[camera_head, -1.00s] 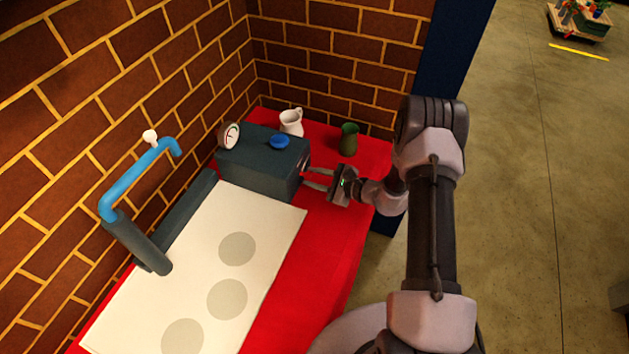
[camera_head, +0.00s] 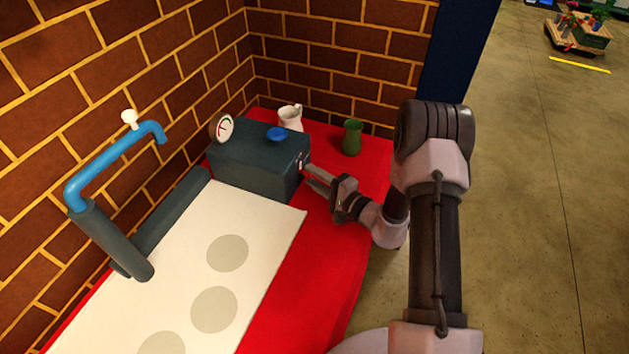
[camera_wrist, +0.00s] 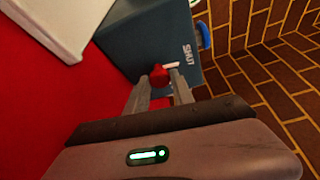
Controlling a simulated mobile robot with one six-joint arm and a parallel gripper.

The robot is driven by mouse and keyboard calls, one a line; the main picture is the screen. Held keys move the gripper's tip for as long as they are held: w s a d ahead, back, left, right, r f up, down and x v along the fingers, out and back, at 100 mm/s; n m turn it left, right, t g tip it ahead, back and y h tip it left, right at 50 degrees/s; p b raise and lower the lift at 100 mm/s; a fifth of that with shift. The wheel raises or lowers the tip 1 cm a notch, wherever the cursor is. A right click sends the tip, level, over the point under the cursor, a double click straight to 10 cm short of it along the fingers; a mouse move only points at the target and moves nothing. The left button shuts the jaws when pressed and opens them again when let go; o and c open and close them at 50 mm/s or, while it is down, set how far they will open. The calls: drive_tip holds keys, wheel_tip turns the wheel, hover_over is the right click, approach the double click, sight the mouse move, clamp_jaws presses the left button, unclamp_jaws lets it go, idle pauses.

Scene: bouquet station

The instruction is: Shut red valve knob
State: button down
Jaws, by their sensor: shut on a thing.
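The red valve knob (camera_wrist: 159,75) sits on the side face of a dark blue-grey box (camera_wrist: 157,36), beside the white word SHUT, in the wrist view. My gripper (camera_wrist: 166,80) is shut on the knob, with a finger on each side of it. In the head view my gripper (camera_head: 307,174) reaches the right end of the box (camera_head: 255,173); the knob is hardly visible there. A white mark shows at the knob's right in the wrist view. I cannot tell how far the knob is turned.
A blue knob (camera_head: 276,134) and a round gauge (camera_head: 222,128) are on the box. A white jug (camera_head: 291,118) and a green vase (camera_head: 352,137) stand behind. A blue pipe (camera_head: 112,163) rises at left. A white mat (camera_head: 257,240) with grey circles covers the red table (camera_head: 325,262).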

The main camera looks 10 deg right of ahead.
drive_tip(key=shift+f+n, duration=0.1)
drive_tip(key=shift+n, duration=0.7)
drive_tip(key=shift+t, duration=0.3)
drive_tip(key=c, duration=1.1)
unclamp_jaws()
drive_tip(key=p+v, duration=0.4)
drive_tip(key=v, duration=1.2)
drive_tip(key=shift+s+d+f, duration=0.1)
drive_tip(key=shift+s+d, duration=0.15)
drive_tip(key=shift+s, duration=0.05)
drive_tip(key=shift+s+d, duration=0.15)
drive_tip(key=shift+s, duration=0.2)
